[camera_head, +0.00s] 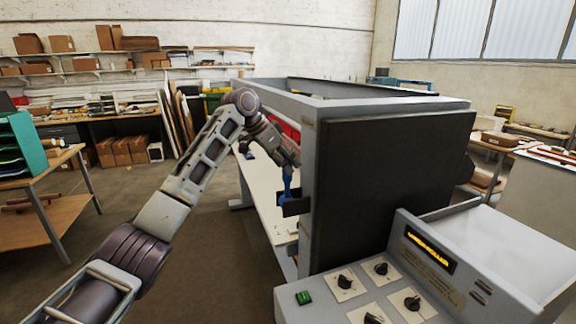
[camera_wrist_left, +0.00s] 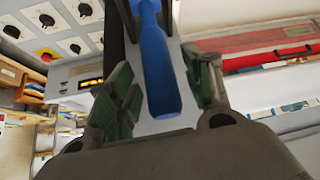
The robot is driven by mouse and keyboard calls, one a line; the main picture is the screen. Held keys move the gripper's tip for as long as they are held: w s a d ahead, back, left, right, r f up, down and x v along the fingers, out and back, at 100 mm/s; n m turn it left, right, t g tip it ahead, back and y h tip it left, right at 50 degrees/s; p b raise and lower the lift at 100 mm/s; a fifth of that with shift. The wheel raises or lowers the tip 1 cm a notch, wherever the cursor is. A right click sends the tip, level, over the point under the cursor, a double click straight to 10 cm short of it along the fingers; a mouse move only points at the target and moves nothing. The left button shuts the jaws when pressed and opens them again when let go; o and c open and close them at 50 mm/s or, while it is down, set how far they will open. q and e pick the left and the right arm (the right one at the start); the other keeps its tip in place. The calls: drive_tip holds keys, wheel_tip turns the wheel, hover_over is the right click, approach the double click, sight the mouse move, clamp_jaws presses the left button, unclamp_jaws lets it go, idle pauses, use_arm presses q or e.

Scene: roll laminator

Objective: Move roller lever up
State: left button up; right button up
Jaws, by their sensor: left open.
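The roller lever (camera_head: 288,182) has a blue handle and sits at the left side of the grey laminator (camera_head: 310,190). In the left wrist view the blue handle (camera_wrist_left: 160,75) runs lengthwise between the two green-padded fingers of my left gripper (camera_wrist_left: 158,95). The fingers are apart, with a gap on each side of the handle. In the head view my left gripper (camera_head: 290,198) is at the lever, partly hidden by the wrist and the machine's edge. My right gripper is not in view.
The laminator's control panel (camera_head: 375,300) has several black knobs, a green switch (camera_head: 304,297) and a lit display (camera_head: 430,249). A pale bed (camera_head: 262,205) extends behind my left arm. A wooden table (camera_head: 35,205) stands at the left, with open floor between.

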use_arm(q)
drive_tip(key=v, duration=1)
drive_tip(key=shift+d, duration=0.1)
